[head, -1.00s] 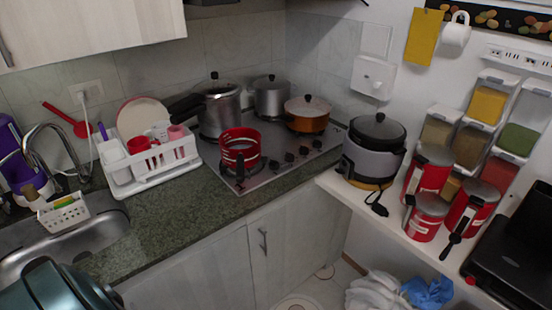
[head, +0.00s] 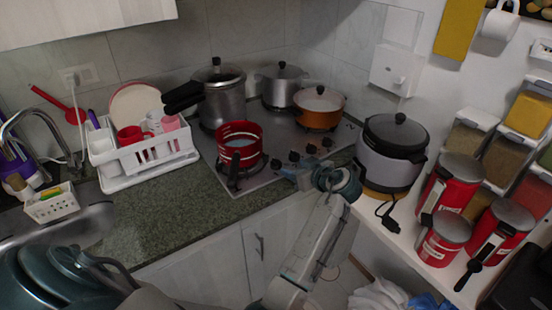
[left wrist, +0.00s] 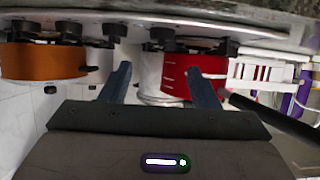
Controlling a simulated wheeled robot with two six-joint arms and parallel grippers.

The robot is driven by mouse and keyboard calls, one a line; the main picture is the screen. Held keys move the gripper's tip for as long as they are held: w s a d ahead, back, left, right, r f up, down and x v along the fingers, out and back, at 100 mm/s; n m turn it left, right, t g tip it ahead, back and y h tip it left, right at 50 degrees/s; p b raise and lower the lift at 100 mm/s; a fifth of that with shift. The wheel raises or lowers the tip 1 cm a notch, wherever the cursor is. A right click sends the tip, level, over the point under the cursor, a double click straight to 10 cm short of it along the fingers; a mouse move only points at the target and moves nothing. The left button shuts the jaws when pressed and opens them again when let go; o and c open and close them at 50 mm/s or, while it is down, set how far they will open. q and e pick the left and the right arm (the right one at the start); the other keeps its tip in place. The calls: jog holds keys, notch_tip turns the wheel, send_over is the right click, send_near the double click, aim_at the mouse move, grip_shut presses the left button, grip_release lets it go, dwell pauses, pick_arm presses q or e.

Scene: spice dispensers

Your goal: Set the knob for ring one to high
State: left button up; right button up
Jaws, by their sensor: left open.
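Several dark knobs stand in a row along the front right side of the steel cooktop (head: 265,182). The nearest knob (head: 275,163) is beside the red pot, and another knob (head: 293,157) is just behind it. I cannot tell which one belongs to ring one, nor read any setting. My left gripper (head: 288,172) is at the cooktop's front edge, close to the nearer knobs. In the left wrist view, which looks upside down, its two fingers (left wrist: 158,72) are spread and empty. A knob (left wrist: 165,38) shows between and beyond them, apart from the fingers. My right gripper is not visible.
A red pot (head: 240,141) sits at the cooktop's front left, its dark handle towards the front edge. An orange pot (head: 319,107) and metal pots stand behind. A grey cooker (head: 388,168) is on the right shelf. A white dish rack (head: 145,153) is left.

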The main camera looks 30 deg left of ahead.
aim_at(278, 162)
pick_arm(q)
jog(key=shift+w+a+f, duration=0.1)
jog(key=shift+w+a, duration=0.1)
jog(key=shift+a, duration=0.25)
jog(key=shift+a+p, duration=0.4)
jog(key=shift+p, duration=0.1)
jog(key=p+x, duration=0.2)
jog(key=x, duration=0.5)
jog(key=shift+w, duration=0.1)
jog(key=shift+w+a+f+p, duration=0.1)
jog(key=shift+a+f+p, duration=0.2)
jog(key=shift+a, duration=0.05)
jog(key=shift+c, duration=1.4)
jog(key=c, duration=0.7)
jog(key=shift+a+f, duration=0.1)
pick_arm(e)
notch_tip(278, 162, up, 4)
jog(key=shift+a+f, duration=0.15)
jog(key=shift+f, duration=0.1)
